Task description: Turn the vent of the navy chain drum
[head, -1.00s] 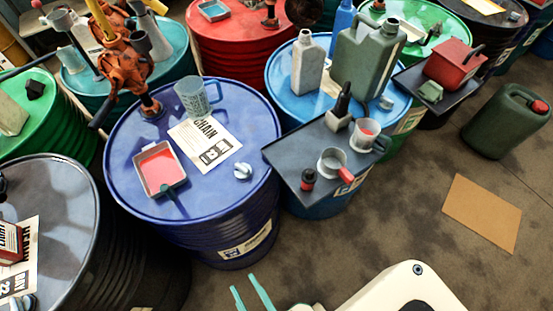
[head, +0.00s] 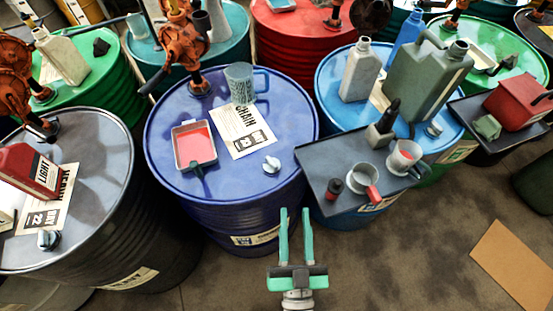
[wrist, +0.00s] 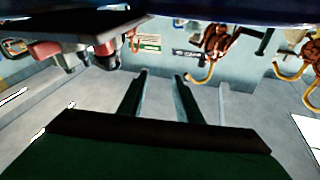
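The navy drum (head: 226,215) stands in the middle of the head view, with a CHAIN label sheet (head: 243,131) on its lid. Its vent (head: 271,165) is a small pale knob near the lid's front right edge. My gripper (head: 295,212) is in front of the drum's right side, below and to the right of the vent in the picture, and apart from it. Its two teal fingers are spread with nothing between them. In the wrist view the fingers (wrist: 160,82) also stand apart and empty; I cannot make out the vent there.
On the navy lid are a drip tray (head: 193,147) with red liquid, a clear jug (head: 240,84) and an orange pump (head: 185,45). A grey shelf (head: 322,172) with cups and a small bottle juts out to the right of my gripper. A dark drum (head: 95,215) stands left.

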